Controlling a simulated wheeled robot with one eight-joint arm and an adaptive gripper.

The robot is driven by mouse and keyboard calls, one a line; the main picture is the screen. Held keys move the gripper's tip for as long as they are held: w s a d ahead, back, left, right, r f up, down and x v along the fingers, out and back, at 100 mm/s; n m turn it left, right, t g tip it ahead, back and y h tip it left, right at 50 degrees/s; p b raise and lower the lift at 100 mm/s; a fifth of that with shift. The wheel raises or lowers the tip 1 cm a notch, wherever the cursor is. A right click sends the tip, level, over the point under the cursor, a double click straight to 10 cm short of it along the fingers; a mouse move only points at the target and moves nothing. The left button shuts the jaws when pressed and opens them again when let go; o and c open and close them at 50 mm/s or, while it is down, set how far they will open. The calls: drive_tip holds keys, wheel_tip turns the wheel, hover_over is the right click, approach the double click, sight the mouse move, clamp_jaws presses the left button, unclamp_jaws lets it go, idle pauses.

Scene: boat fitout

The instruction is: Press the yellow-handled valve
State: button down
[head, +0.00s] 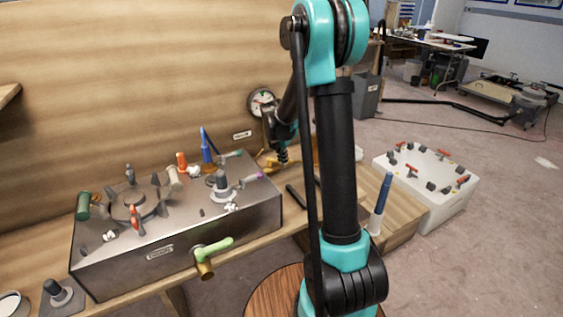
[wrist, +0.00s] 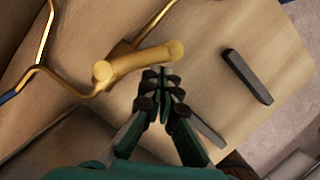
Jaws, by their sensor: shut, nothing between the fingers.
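A yellow-gold handle (wrist: 140,63), a short round bar on a bent gold rod, shows in the upper middle of the wrist view. I take it to be the yellow-handled valve. In the head view a small yellow-gold part (head: 268,162) shows behind the metal box's right end, partly hidden by my arm. My gripper (wrist: 162,78) is shut and empty, its fingertips just below the handle in the picture. I cannot tell whether they touch it. In the head view my gripper (head: 281,154) points down beside the yellow-gold part.
A metal box (head: 180,240) with several coloured valves and a green-handled tap (head: 212,250) stands on the left. A dark bar (wrist: 247,76) lies on the wooden surface. A blue-handled tool (head: 381,205) and a white crate (head: 450,208) are at right. A gauge (head: 262,101) is on the wall.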

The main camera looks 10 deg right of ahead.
drive_tip(key=shift+w+d, duration=0.3)
drive_tip(key=shift+w, duration=0.2)
drive_tip(key=shift+w+d, duration=0.25)
drive_tip(key=shift+w, duration=0.2)
drive_tip(key=shift+w+d, duration=0.2)
drive_tip(key=shift+w, duration=0.45)
drive_tip(key=shift+w, duration=0.15)
